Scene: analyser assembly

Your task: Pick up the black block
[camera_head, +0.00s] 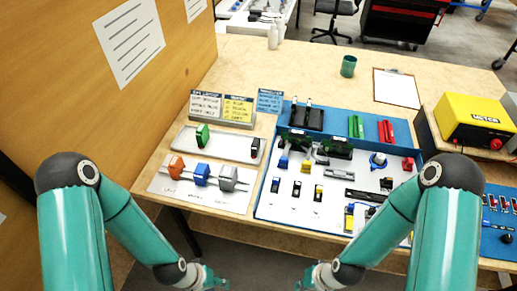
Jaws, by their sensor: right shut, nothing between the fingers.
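A black block (255,147) stands at the right end of the light grey tray (222,148), right of a green block (203,135). Several small dark pieces, such as one (297,188) on the white board, also show; I cannot tell which is meant by the black block. My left gripper (216,283) and my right gripper (304,283) are low at the bottom edge, in front of the table and apart from everything on it. The right one is shut and empty. The left one is too small and cut off to tell.
A lower plate (188,196) holds orange, blue and grey blocks on a rod. A blue-edged board (262,205) carries many parts. Label cards (205,105) stand behind the tray. A wooden panel (70,100) rises at left; a yellow meter (475,118) stands at right.

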